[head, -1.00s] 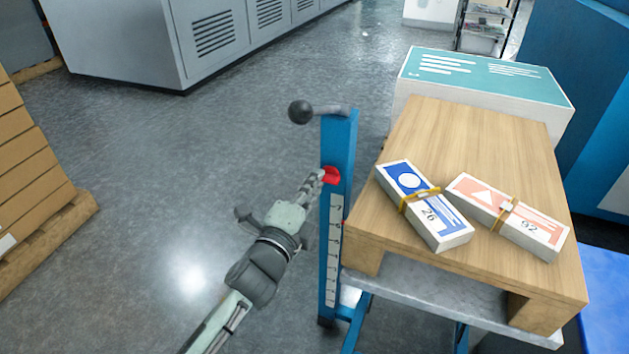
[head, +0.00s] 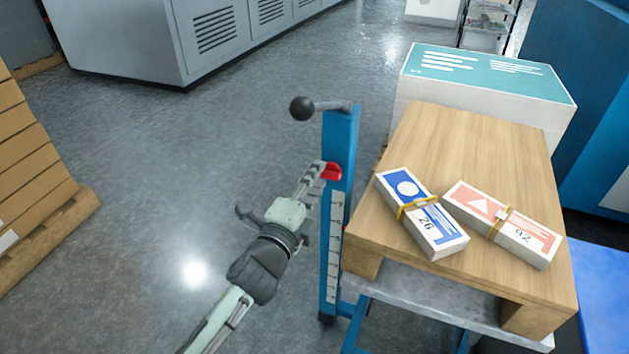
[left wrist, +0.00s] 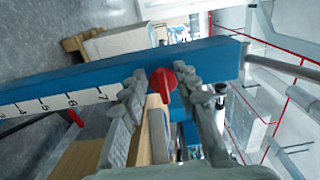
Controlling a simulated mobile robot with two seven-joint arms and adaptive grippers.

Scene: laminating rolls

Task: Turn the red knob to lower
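The red knob (head: 332,171) sits on the near side of the upright blue post (head: 341,145). My left gripper (head: 318,173) reaches up to it from the left. In the left wrist view, the knob (left wrist: 163,82) lies between the two fingertips of my left gripper (left wrist: 164,84), which stand apart with small gaps visible on either side. A numbered white scale (head: 334,250) runs down the post; it also shows in the left wrist view (left wrist: 55,103). My right gripper is in neither view.
A wooden pallet (head: 475,130) on a grey metal platform (head: 420,294) carries a blue-labelled bundle (head: 405,188) and a pink-labelled bundle (head: 535,238). A teal-topped box (head: 490,72) stands behind. A black-ball lever (head: 302,108) sticks out left of the post top.

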